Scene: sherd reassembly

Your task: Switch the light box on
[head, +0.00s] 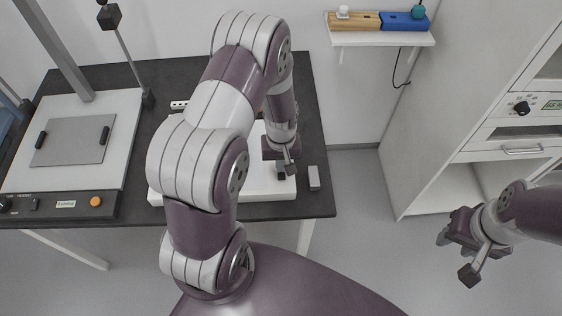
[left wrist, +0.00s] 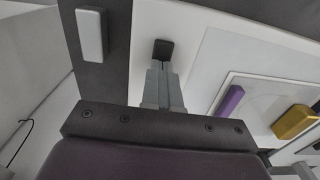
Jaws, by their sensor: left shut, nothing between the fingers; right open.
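The light box (head: 255,190) is a low white slab on the dark table, partly hidden behind my left arm in the head view. Its white top also shows in the left wrist view (left wrist: 192,28). My left gripper (head: 281,170) points down at the box's front right part, shut and empty. In the left wrist view, its closed grey fingers (left wrist: 161,72) end at a small black block (left wrist: 163,48) over the white top. I cannot tell whether that block is a switch or touches the fingers. No glow is evident. My right gripper (head: 462,243) is open and empty, away from the table.
A small pale block (head: 314,178) lies right of the light box. A purple piece (left wrist: 231,101) and a yellow piece (left wrist: 294,122) lie on the box. A press-like device (head: 75,150) stands at left. A wall shelf (head: 385,40) and white cabinet (head: 440,90) are to the right.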

